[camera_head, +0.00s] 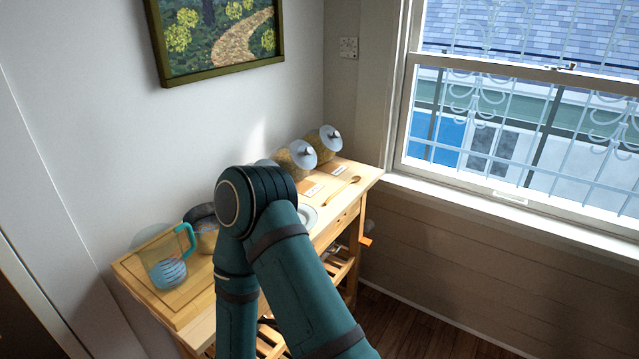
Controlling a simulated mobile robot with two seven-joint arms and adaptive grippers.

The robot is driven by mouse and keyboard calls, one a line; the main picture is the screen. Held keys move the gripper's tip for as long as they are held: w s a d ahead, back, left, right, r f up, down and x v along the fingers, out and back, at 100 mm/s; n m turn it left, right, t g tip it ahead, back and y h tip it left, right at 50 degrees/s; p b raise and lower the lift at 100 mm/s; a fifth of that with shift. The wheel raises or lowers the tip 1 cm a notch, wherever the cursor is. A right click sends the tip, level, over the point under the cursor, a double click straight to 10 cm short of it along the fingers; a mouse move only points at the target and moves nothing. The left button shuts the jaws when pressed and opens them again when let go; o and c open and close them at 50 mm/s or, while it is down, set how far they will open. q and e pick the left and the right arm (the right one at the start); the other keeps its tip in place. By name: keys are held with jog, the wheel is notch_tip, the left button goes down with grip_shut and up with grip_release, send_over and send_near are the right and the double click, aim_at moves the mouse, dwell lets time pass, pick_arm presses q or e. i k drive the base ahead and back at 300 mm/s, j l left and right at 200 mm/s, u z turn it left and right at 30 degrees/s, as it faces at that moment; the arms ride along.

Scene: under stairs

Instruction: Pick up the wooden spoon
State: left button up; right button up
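The wooden spoon (343,189) lies on the right part of the wooden cart top (362,181), near its front right, in the head view. It is thin and light brown, and nothing covers it. A teal arm of mine rises from the bottom middle, with its bent joint in front of the middle of the cart. This arm hides part of the cart top. I cannot see the fingers of either gripper, and no gripper shows near the spoon.
Jars lying on their sides (297,160) line the back of the cart beside the wall. A measuring cup (168,270) stands on a cutting board (150,289) at the left. A white plate (307,215) is partly behind my arm. A window (520,110) is at the right.

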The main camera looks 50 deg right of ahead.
aim_at(355, 178)
jog(key=z, duration=1.85)
